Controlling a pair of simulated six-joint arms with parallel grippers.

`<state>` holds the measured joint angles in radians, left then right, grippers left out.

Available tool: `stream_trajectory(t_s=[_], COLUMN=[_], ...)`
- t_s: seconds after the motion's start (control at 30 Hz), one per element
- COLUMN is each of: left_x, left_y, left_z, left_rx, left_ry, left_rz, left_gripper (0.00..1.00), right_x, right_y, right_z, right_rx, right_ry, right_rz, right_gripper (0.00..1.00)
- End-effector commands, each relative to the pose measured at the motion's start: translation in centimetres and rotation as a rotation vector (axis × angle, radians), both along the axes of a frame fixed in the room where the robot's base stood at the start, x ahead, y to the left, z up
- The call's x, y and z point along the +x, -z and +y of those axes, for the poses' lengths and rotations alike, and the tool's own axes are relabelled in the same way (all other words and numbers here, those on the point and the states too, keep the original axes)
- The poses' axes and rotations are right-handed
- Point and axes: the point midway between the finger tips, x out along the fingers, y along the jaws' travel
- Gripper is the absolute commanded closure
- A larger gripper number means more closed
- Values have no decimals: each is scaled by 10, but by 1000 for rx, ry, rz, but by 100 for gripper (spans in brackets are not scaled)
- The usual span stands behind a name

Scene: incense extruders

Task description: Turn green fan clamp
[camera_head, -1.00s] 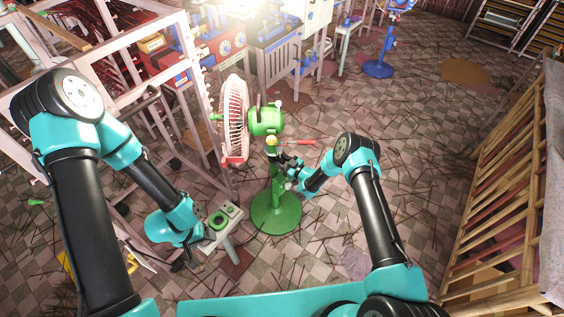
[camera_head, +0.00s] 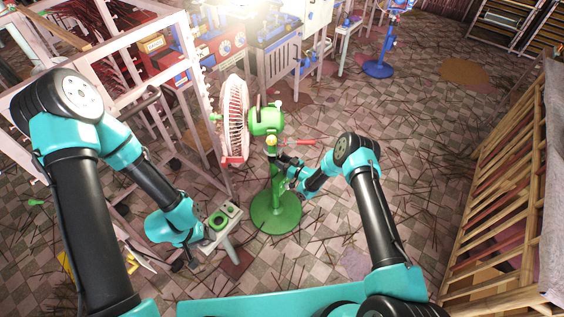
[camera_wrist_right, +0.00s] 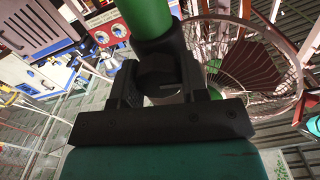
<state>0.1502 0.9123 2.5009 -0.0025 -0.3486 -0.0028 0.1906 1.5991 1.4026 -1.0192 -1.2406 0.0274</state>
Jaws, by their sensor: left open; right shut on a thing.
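The green fan (camera_head: 265,121) stands upright at the middle of the head view, with a pink cage facing left and a round green base (camera_head: 276,213). My right gripper (camera_head: 282,164) is at the fan's post, below the motor. In the right wrist view its two dark fingers close from both sides on the dark clamp (camera_wrist_right: 160,73), just below a green tube (camera_wrist_right: 148,17). The fingers and shadow hide part of the clamp. My left gripper (camera_head: 190,258) is low at the left, apart from the fan; its fingers are small and partly hidden, but open.
A small stand (camera_head: 228,240) with green and grey parts is between my left gripper and the fan base. A white metal frame (camera_head: 175,125) is at the left. A slatted wooden rack (camera_head: 510,190) is at the right. The floor right of the fan is mostly clear, with scattered sticks.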

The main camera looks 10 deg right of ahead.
Motion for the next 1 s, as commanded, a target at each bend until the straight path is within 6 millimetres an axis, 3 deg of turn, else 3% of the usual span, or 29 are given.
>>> stream_trajectory(t_s=[1.0], left_x=[0], left_y=[0], left_z=[0], left_rx=[0], left_ry=[0], left_rz=[0], left_gripper=[32], right_x=[2], right_y=[2], right_z=[-2], right_rx=[653], right_ry=[0], right_rz=[704], right_gripper=[83])
